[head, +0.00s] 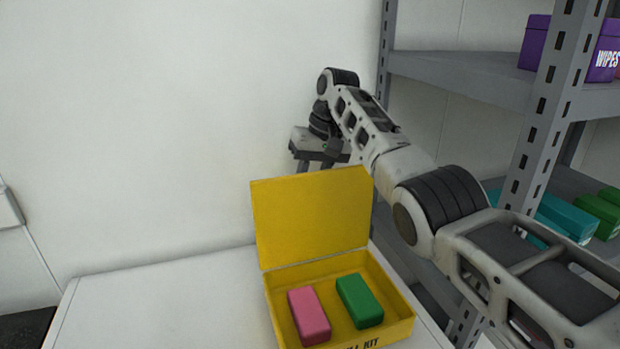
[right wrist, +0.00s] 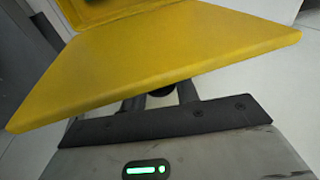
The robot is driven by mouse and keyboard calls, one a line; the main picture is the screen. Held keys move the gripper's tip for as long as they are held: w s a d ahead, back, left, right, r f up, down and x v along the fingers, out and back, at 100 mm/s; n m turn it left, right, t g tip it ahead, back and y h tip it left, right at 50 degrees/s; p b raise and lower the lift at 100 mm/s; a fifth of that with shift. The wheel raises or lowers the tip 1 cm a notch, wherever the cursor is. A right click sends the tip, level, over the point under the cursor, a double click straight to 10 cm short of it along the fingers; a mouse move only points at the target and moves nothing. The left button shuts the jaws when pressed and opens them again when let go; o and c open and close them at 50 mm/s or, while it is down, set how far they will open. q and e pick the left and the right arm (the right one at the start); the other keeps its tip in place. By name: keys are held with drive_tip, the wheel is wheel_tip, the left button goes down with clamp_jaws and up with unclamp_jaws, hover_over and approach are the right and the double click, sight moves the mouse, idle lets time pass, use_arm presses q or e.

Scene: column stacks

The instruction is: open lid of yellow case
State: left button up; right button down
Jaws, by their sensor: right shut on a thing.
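The yellow case (head: 395,333) stands on the white table with its lid (head: 312,215) raised, standing roughly upright at the back. Inside lie a pink block (head: 308,316) and a green block (head: 359,300), side by side. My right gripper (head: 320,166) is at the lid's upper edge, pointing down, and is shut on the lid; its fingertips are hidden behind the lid. In the right wrist view the lid (right wrist: 170,55) spans the picture and covers the ends of the gripper's fingers (right wrist: 160,97). My left gripper is not in view.
A grey metal shelf rack (head: 545,120) stands to the right, close to my right arm, with a purple wipes box (head: 535,45), teal boxes (head: 566,215) and green boxes (head: 597,214). The white table (head: 150,305) is bare left of the case.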

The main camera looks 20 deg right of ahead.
drive_tip(key=c, duration=1.1)
unclamp_jaws()
drive_tip(key=shift+s, duration=0.1)
